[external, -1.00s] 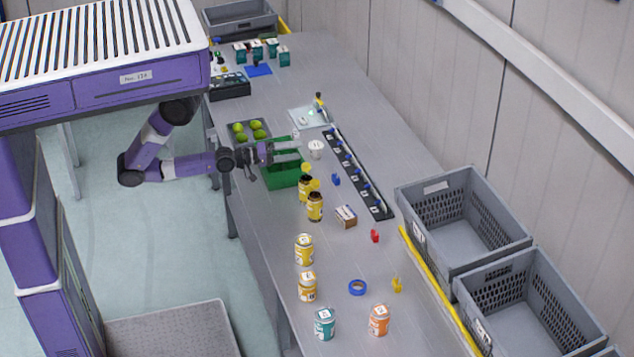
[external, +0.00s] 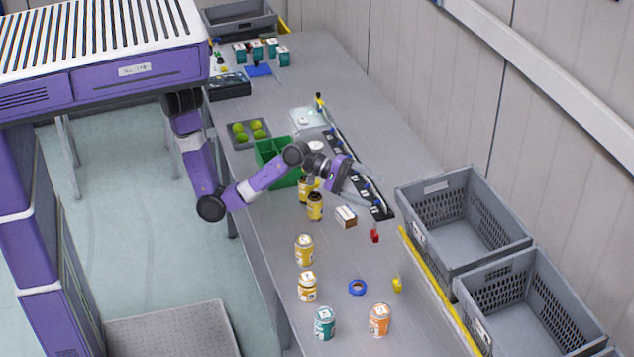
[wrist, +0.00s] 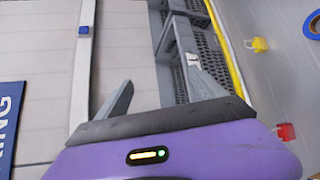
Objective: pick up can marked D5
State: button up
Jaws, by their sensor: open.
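Two dark-topped yellow jars, the nearer one (external: 315,206) clear of the arm, stand beside my forearm. The lid markings are too small to read, so I cannot tell which can is D5. My gripper (external: 368,183) is open and empty above the black strip on the table's right side. In the wrist view its fingers (wrist: 160,95) are spread, with no can between them.
Grey crates (external: 462,225) (external: 530,300) line the right, behind a yellow rail (external: 430,280). A green bin (external: 270,150) is behind my arm.

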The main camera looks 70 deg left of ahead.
jog(key=s+d+f+g+b, duration=0.1)
jog(key=d+f+b, duration=0.1)
jog(key=d, duration=0.2)
jog(key=n+g+h+b, duration=0.2)
jog(key=n+g+b, duration=0.3)
jog(key=g+b, duration=0.8)
send_near(381, 312)
jog(key=shift+s+d+f+t+b, duration=0.75)
jog(key=shift+s+d+f+t, duration=0.05)
jog(key=shift+f+t, duration=0.15)
jog(key=shift+x, duration=0.85)
jog(key=shift+w+x, duration=0.1)
jog(key=shift+x, duration=1.25)
jog(key=shift+w+x, duration=0.15)
jog(key=shift+x, duration=1.25)
jog(key=shift+f, duration=0.1)
jog(key=shift+c, duration=0.5)
grip_shut()
